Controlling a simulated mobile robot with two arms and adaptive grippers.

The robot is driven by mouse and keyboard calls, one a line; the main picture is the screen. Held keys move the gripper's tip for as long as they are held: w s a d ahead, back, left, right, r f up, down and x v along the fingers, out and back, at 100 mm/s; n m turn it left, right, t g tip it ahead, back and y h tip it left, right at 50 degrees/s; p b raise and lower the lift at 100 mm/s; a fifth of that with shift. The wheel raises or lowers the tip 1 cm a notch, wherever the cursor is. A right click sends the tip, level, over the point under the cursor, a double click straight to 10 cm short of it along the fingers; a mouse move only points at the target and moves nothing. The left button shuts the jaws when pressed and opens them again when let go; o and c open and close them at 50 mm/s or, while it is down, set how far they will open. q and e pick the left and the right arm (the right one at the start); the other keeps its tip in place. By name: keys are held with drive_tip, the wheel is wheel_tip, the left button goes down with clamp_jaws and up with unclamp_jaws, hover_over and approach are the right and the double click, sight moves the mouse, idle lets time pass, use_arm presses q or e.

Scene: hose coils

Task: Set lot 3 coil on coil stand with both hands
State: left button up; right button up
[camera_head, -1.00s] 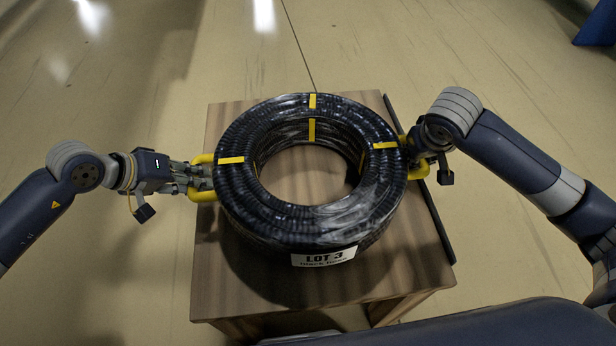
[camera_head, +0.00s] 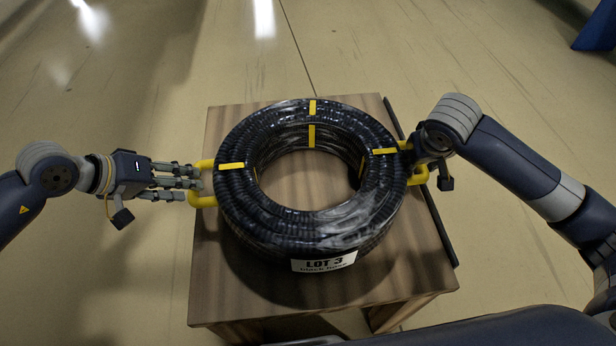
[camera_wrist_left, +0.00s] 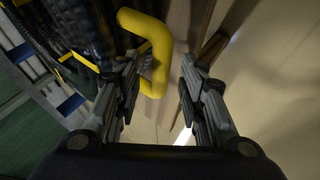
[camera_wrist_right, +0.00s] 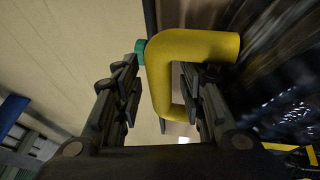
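The lot 3 coil (camera_head: 365,215) is a thick black ring with yellow straps and a white LOT 3 label (camera_head: 324,261) at its front. It lies flat on the wooden-topped stand (camera_head: 225,290). A yellow handle (camera_head: 203,184) sticks out on its left and another (camera_head: 418,176) on its right. My left gripper (camera_head: 190,184) is open at the left handle, its fingertips close to it; the left wrist view shows the handle (camera_wrist_left: 158,55) between the parted fingers. My right gripper (camera_wrist_right: 163,85) is open, with its fingers apart on either side of the right handle's bar (camera_wrist_right: 159,75).
A dark bar (camera_head: 425,195) runs along the right edge of the stand top. A blue object (camera_head: 597,30) stands at the far right.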

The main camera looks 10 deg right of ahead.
drive_tip(key=shift+r, duration=0.2)
drive_tip(key=v, duration=1.1)
drive_tip(key=shift+s+a+r, duration=0.1)
drive_tip(key=shift+s+r, duration=0.15)
use_arm(q)
drive_tip(key=v, duration=0.8)
drive_tip(key=shift+r, duration=0.1)
